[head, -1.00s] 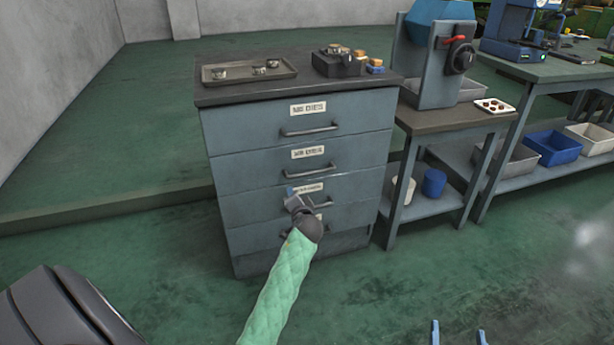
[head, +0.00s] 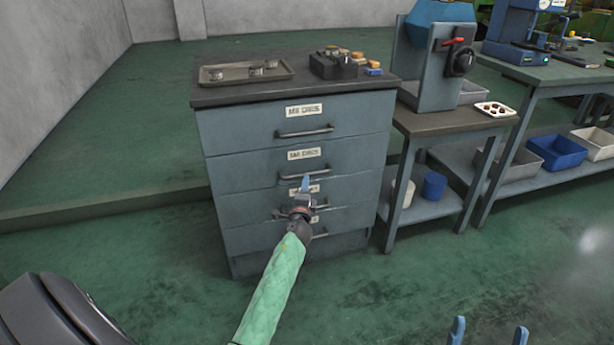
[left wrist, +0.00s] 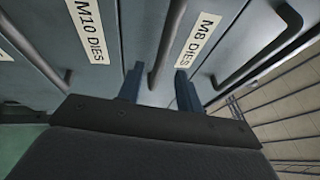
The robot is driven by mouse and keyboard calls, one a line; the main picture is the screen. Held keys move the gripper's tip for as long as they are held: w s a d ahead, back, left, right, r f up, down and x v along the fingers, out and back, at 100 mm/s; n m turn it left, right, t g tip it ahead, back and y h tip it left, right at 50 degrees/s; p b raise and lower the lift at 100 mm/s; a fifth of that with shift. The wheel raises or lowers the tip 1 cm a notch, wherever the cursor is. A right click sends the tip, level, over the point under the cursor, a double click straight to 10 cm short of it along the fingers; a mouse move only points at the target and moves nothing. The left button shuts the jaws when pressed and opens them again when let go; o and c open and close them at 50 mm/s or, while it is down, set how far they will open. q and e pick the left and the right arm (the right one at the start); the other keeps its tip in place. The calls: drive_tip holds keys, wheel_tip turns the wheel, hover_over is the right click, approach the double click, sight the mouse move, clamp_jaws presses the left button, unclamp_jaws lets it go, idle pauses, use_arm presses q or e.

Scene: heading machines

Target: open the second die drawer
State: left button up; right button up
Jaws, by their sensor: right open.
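A blue-grey cabinet (head: 345,105) has several stacked drawers, all shut, each with a white label and a bar handle. The second drawer from the top (head: 240,172) has its handle (head: 320,172) partly hidden by my left gripper (head: 304,186). In the left wrist view that handle (left wrist: 170,42) lies between the two spread fingers of my left gripper (left wrist: 158,88), beside the label "M8 DIES" (left wrist: 198,40). I cannot tell whether the fingers touch the handle. My right gripper (head: 489,332) shows only its two spread fingertips at the bottom edge, empty and far from the cabinet.
A tray (head: 215,80) and a black block with small parts (head: 332,67) stand on the cabinet top. A bench with a machine (head: 425,75) stands close on the right. The floor in front (head: 400,285) is clear.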

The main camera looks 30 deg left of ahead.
use_arm(q)
drive_tip(key=shift+x, duration=3)
drive_tip(key=shift+c, duration=0.5)
clamp_jaws()
